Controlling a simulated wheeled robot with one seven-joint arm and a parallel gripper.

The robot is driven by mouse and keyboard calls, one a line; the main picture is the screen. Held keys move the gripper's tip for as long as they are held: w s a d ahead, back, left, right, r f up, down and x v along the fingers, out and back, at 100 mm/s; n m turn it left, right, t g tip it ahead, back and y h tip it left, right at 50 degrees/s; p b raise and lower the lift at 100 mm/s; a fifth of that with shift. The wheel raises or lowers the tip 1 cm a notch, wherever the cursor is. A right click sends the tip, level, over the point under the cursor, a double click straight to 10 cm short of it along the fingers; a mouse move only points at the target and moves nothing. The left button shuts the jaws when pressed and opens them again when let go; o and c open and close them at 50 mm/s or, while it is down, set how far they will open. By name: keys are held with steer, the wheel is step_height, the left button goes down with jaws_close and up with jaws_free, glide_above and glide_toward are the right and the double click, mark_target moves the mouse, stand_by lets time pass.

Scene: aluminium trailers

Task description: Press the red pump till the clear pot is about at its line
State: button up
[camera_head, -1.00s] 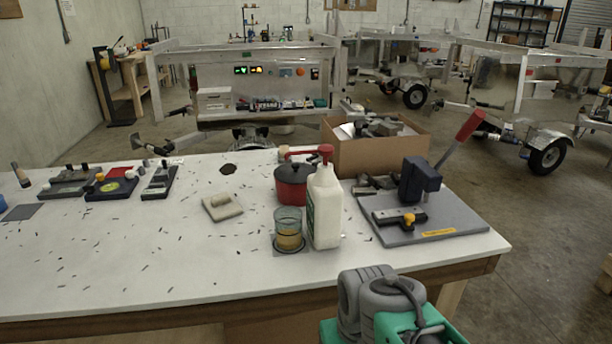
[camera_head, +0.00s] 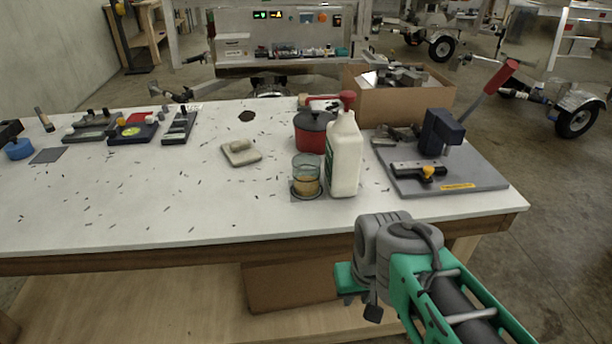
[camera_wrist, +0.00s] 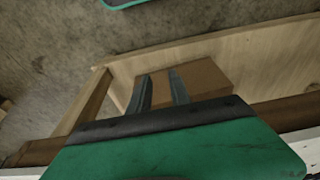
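The red pump (camera_head: 347,98) tops an upright white bottle (camera_head: 345,155) near the table's front edge. In the head view my arm is in front of the table, below the bottle; the fingertips are hidden there.
A red pot with a dark lid (camera_head: 313,130) stands behind the clear pot. A grey board (camera_head: 475,177) with a red-handled lever press is to the right. An open cardboard box (camera_head: 400,107) is behind the bottle. The table's front left (camera_head: 130,215) is mostly clear, with small dark scraps.

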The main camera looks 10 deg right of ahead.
jaws_close()
stand_by(0.9)
